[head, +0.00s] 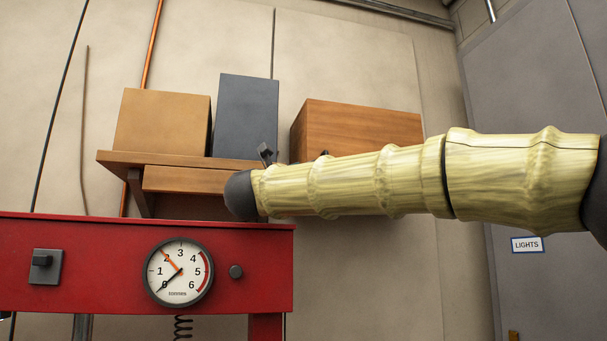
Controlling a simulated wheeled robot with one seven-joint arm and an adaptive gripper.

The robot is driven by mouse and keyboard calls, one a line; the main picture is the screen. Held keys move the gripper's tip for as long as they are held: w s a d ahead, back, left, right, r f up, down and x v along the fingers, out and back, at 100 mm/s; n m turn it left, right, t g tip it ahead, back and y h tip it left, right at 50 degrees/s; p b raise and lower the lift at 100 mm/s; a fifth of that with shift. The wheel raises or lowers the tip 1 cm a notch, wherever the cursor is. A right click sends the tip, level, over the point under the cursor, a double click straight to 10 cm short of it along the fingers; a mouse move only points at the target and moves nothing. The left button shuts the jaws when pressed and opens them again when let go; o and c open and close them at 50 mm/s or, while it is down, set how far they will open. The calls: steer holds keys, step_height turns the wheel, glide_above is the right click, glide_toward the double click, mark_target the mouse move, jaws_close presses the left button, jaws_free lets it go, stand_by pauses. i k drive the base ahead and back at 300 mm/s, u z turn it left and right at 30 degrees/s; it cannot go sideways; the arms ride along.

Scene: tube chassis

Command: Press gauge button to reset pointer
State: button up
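A round gauge (178,272) with a white dial marked 0 to 6 sits on the front of a red beam (100,240) at the lower left. Its black needle points near 0 and its orange pointer near 2; a red band runs along the high end. A small dark round button (236,272) is on the beam just right of the gauge. My arm reaches in from the right above the beam. A small dark part of my gripper (266,154) shows above the arm's dark end; the rest is hidden, so its opening cannot be seen. It is apart from the button.
A dark switch (41,263) is at the beam's left. Behind it, a wooden wall shelf (180,180) holds a tan box (162,122) and a dark grey box (245,115). A brown wooden box (350,128) is behind my arm. Space before the button looks clear.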

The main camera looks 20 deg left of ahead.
mark_target(236, 272)
steer(key=k, duration=1)
